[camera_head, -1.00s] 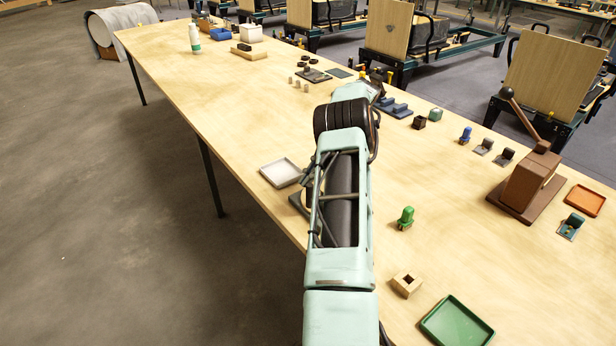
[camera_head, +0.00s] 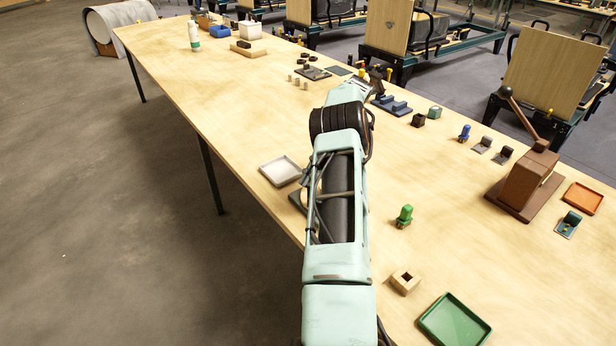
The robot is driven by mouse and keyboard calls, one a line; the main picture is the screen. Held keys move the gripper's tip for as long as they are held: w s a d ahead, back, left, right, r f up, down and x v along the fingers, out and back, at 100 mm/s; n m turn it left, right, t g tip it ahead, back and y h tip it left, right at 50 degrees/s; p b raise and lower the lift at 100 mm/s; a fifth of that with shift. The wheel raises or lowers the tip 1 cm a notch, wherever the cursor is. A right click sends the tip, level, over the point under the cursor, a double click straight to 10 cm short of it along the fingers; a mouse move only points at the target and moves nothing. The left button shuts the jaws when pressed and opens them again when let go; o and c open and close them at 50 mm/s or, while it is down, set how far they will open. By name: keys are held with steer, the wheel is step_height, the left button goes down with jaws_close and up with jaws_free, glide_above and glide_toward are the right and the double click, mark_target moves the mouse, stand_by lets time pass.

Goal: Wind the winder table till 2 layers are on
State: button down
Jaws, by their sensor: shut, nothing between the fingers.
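My arm reaches away over the long wooden table (camera_head: 250,120). My gripper (camera_head: 377,87) is a small dark shape at its far end, shut and empty, near a dark blue-grey block fixture (camera_head: 392,106). Its fingertips are small and partly covered by my wrist, so contact with the fixture cannot be told. I cannot clearly make out the winder table or any wound layers. A dark-based item (camera_head: 297,200) left of my forearm is mostly hidden behind it.
A grey tray (camera_head: 281,170) lies near the left edge. A green figure (camera_head: 404,216), a wooden block with a hole (camera_head: 405,281) and a green tray (camera_head: 455,321) lie right of my arm. A brown lever press (camera_head: 525,182) and an orange tray (camera_head: 583,198) stand further right.

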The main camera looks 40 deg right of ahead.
steer(key=shift+s+a+n+g+p, duration=0.1)
steer(key=shift+s+n+g+p, duration=0.25)
steer(key=shift+n+p, duration=0.35)
steer(key=shift+s+a+n+g+p, duration=0.15)
steer(key=shift+n+g+p, duration=0.3)
steer(key=shift+p, duration=0.55)
steer(key=shift+s+n+g+h+p, duration=0.7)
steer(key=shift+n+g+p, duration=0.6)
steer(key=shift+p, duration=2.4)
steer(key=shift+s+n+g+h+p, duration=0.3)
steer(key=shift+s+n+p, duration=0.4)
steer(key=shift+p, duration=0.75)
stand_by(0.6)
